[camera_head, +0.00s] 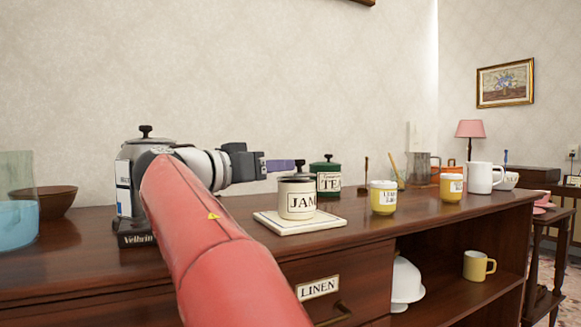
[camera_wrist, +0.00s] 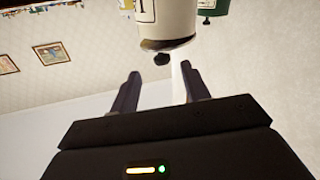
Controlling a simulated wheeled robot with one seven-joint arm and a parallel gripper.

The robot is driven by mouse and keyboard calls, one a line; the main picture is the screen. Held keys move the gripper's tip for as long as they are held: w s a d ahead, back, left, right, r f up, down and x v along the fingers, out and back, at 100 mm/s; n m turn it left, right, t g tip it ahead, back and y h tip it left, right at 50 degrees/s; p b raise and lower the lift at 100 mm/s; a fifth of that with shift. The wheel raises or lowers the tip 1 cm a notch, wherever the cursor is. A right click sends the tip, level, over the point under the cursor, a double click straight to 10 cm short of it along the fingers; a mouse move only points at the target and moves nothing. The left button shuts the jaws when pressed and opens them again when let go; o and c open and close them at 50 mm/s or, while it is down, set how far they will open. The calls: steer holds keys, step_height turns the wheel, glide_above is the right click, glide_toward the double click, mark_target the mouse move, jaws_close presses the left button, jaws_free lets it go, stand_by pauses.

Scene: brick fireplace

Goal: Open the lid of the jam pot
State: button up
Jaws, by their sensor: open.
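The cream jam pot (camera_head: 297,201), labelled JAM, stands upright on a square white board (camera_head: 327,225) on the dark wooden sideboard. Its dark lid (camera_head: 297,179) is on. In the wrist view, which is turned over, the pot (camera_wrist: 162,22) hangs at the top with its lid (camera_wrist: 165,43) and dark knob (camera_wrist: 162,60) pointing down. My gripper (camera_head: 283,164) is just above the lid in the head view. In the wrist view my gripper (camera_wrist: 159,69) is open, its two fingers apart with the knob appearing between their tips. I cannot tell whether they touch it.
A green TEA canister (camera_head: 328,177) stands close behind the pot. A yellow labelled pot (camera_head: 383,198) is to the right, with mugs (camera_head: 484,178) beyond. The LINEN drawer (camera_head: 320,289) is below.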

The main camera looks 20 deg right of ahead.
mark_target(299, 166)
steer(key=p+x, duration=0.1)
steer(key=x, duration=0.6)
steer(key=shift+w+d, duration=0.2)
steer(key=shift+d, duration=0.15)
jaws_close()
